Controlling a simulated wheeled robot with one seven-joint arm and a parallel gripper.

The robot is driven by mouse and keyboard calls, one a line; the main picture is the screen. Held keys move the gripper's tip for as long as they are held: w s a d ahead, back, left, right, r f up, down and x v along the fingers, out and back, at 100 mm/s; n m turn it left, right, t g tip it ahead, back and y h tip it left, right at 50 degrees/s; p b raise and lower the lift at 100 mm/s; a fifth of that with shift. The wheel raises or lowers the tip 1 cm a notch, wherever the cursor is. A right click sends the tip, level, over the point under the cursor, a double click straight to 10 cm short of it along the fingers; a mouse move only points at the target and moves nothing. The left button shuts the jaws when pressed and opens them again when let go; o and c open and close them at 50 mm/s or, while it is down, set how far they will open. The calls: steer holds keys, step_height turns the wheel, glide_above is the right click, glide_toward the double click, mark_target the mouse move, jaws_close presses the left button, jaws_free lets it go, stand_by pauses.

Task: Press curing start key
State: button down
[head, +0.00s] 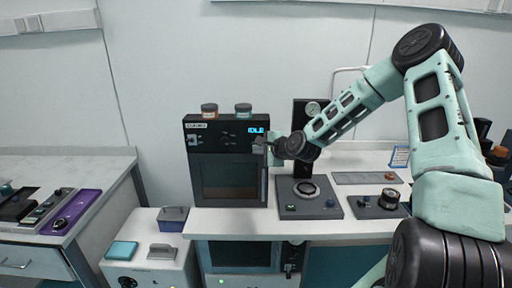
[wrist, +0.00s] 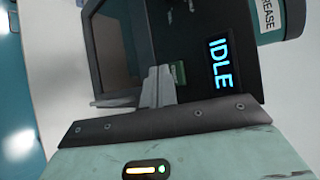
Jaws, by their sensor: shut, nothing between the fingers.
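The curing oven (head: 228,178) is a dark box with a windowed door, standing on the bench; its display (head: 256,130) reads IDLE. The display shows large in the wrist view (wrist: 220,64), turned sideways. A small green key (wrist: 179,73) is on the dark panel, close beside my fingertips. My gripper (head: 268,146) is at the right front of the oven panel, in front of the area below the display. In the wrist view my gripper (wrist: 160,72) is shut and empty, its grey fingers pointing at the panel. I cannot tell whether the tips touch the key.
Two lidded jars (head: 243,110) stand on the oven; one label reads GREASE in the wrist view (wrist: 267,14). A lower white cabinet (head: 150,262) stands at left.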

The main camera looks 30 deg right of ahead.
steer(key=shift+w, duration=0.1)
stand_by(0.6)
steer(key=shift+w+d, duration=0.25)
steer(key=shift+w+d, duration=0.2)
steer(key=shift+w, duration=0.15)
stand_by(0.7)
stand_by(0.3)
steer(key=shift+s+a, duration=0.45)
steer(key=shift+s, duration=0.25)
steer(key=shift+s+a, duration=0.7)
steer(key=shift+s, duration=0.35)
steer(key=shift+s+a, duration=0.7)
steer(key=shift+s, duration=0.3)
